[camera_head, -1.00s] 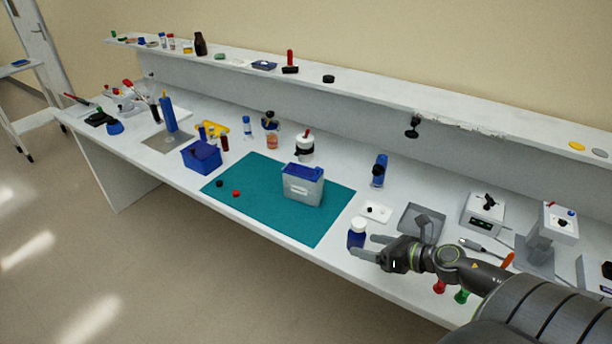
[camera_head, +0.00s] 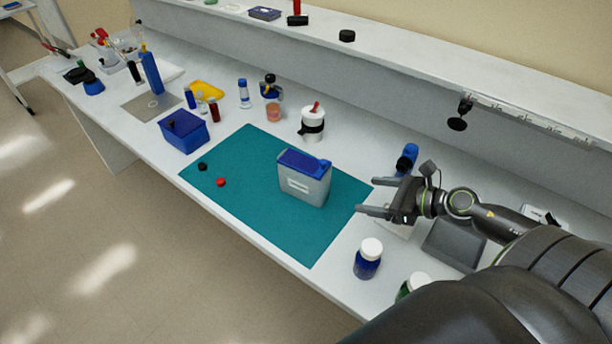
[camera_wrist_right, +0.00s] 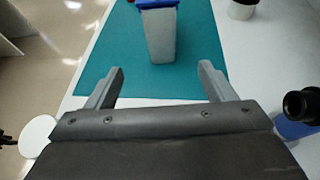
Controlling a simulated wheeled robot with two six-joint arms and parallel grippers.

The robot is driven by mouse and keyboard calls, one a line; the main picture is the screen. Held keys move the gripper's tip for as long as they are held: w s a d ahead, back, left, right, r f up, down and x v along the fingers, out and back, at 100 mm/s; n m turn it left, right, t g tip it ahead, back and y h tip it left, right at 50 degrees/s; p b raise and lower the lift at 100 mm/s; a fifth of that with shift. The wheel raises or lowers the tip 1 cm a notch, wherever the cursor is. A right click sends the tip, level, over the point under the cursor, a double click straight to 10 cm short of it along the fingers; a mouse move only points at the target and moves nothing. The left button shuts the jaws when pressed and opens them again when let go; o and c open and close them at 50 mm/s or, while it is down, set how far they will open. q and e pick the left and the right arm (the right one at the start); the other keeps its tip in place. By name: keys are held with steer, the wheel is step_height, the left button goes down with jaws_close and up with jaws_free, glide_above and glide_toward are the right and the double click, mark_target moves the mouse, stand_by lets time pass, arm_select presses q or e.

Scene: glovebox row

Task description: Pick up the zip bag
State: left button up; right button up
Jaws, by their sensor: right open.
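The zip bag (camera_head: 303,186) looks like an upright pale grey, translucent pouch with a blue top edge. It stands on the teal mat (camera_head: 245,215). My right gripper (camera_head: 366,196) is open and empty to the right of the bag, with its fingers pointing at it and a gap between. In the right wrist view the bag (camera_wrist_right: 160,36) stands ahead, between the lines of the two open fingers and beyond their tips. My left gripper is not in view.
A black cap (camera_head: 202,166) and a red cap (camera_head: 221,182) lie on the mat's left part. A white-capped blue bottle (camera_head: 367,258) stands near the front edge. A white pot (camera_head: 312,124) stands behind the bag. A blue box (camera_head: 184,136) is left of the mat.

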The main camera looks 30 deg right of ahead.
mark_target(327, 189)
steer(key=x, duration=1.1)
steer(key=shift+d, duration=0.1)
steer(key=x, duration=0.5)
steer(key=shift+w+r+b, duration=0.1)
steer(key=shift+w+b, duration=0.3)
steer(key=shift+w, duration=0.05)
steer(key=shift+s, duration=0.1)
steer(key=shift+c, duration=0.7)
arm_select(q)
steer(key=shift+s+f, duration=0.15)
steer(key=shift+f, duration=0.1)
arm_select(e)
steer(key=c, duration=1)
